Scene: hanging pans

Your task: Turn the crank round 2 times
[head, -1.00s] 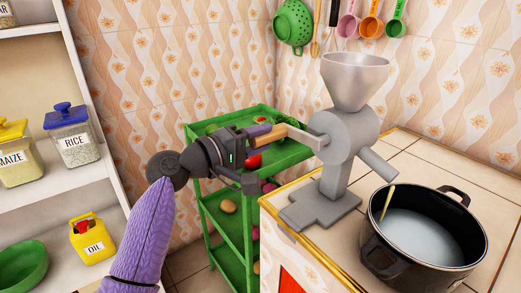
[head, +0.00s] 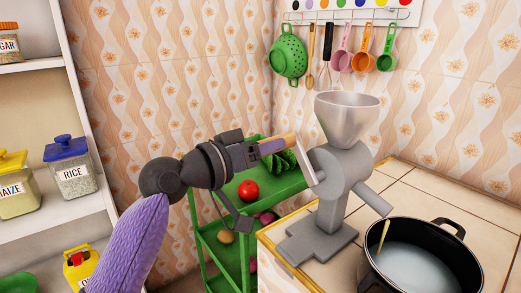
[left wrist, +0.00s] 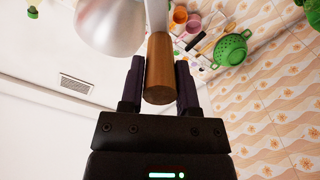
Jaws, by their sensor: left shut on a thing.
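The grey metal grinder (head: 338,180) stands on the tiled counter, with a wide funnel on top. Its thin crank arm (head: 308,166) is on the left side and slants up and left from the hub to a wooden handle (head: 291,139). My left gripper (head: 274,147) comes in from the left and is shut on the handle. In the left wrist view the wooden handle (left wrist: 160,70) lies between the two dark fingers, its round end facing the camera, with the funnel (left wrist: 110,24) behind. My right gripper is not in view.
A black pot (head: 425,262) of pale liquid with a spoon stands right of the grinder. A green rack (head: 285,185) with vegetables is behind my left gripper. Shelves (head: 55,222) with jars are at the left. Utensils and a green colander (head: 289,58) hang on the wall.

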